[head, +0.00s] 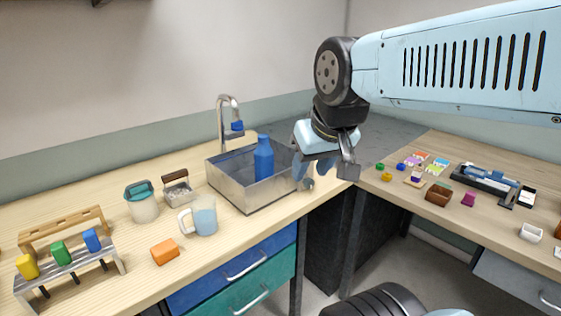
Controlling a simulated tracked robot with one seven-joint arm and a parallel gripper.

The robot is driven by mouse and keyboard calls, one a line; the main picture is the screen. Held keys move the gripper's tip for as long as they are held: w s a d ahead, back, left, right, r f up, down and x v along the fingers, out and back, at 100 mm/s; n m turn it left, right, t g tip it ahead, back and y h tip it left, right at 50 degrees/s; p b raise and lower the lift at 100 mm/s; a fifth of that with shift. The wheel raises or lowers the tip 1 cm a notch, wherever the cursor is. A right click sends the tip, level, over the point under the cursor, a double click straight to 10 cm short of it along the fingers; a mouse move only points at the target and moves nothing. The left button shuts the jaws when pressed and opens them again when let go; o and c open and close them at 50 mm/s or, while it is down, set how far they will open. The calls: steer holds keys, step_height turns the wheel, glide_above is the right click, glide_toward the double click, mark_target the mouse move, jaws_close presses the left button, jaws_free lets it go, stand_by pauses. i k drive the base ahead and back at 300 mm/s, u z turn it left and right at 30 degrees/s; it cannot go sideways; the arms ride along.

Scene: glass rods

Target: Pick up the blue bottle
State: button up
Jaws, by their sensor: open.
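The blue bottle (264,160) stands upright at the metal sink basin (240,196), its lower part hidden behind the basin's front wall. My gripper (325,178) hangs to the right of the bottle, near the basin's right end, apart from the bottle. Its jaws are open and I see nothing held between them.
A faucet (229,118) rises behind the basin. A rack (72,270) holds coloured items at far left. Small objects, including a brown box (439,195), cover the right counter.

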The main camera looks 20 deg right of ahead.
mark_target(264, 154)
steer(key=z, duration=1.55)
steer(key=k, duration=0.7)
steer(key=u, duration=0.5)
steer(key=i, duration=1.15)
steer(key=u, duration=0.1)
